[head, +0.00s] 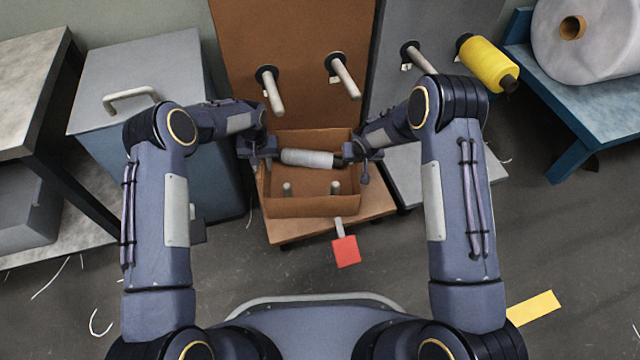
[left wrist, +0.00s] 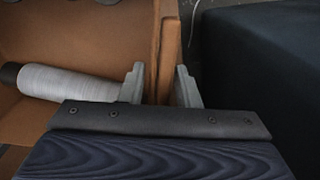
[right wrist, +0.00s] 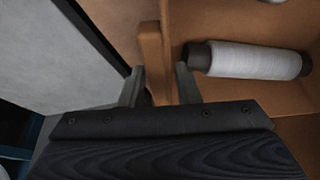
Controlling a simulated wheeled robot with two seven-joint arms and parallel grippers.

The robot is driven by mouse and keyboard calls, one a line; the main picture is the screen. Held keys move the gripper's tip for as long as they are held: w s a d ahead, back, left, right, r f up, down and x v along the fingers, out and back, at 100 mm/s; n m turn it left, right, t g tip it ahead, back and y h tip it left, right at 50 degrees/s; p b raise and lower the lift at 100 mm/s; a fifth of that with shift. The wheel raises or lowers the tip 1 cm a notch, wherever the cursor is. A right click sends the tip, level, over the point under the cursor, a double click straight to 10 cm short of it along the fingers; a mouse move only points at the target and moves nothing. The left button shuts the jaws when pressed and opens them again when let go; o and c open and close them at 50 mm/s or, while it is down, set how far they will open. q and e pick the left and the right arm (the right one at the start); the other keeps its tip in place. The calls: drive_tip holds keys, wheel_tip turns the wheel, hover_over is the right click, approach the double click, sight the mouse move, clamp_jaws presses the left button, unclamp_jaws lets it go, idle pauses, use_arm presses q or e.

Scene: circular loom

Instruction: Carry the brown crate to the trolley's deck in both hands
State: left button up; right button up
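The brown crate (head: 312,207) is open-topped, in the middle of the head view, over a brown deck (head: 375,205). Whether it rests on that deck is unclear. Inside are a white spool (head: 308,158) with dark ends and two short pale pegs. My left gripper (head: 262,155) is at the crate's left side; in the left wrist view its fingers straddle the side wall (left wrist: 168,50). My right gripper (head: 362,160) is at the right side; in the right wrist view its fingers straddle that wall (right wrist: 152,55), with a gap beside it. Both look open around the walls.
A brown upright panel (head: 295,30) with pegs stands behind the crate. Right of it is a grey panel with a yellow spool (head: 487,63) and a grey deck (head: 420,175). A grey-blue bin (head: 135,75) stands left.

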use_arm(q)
drive_tip(key=shift+o, duration=1)
use_arm(e)
drive_tip(key=shift+o, duration=1)
drive_tip(key=shift+r, duration=0.1)
use_arm(q)
drive_tip(key=shift+r, duration=0.1)
wheel_tip(320, 180, up, 7)
drive_tip(key=shift+r, duration=0.2)
use_arm(e)
drive_tip(key=shift+r, duration=0.3)
drive_tip(key=v, duration=1.1)
drive_tip(key=shift+s+r, duration=0.15)
drive_tip(key=shift+s, duration=0.1)
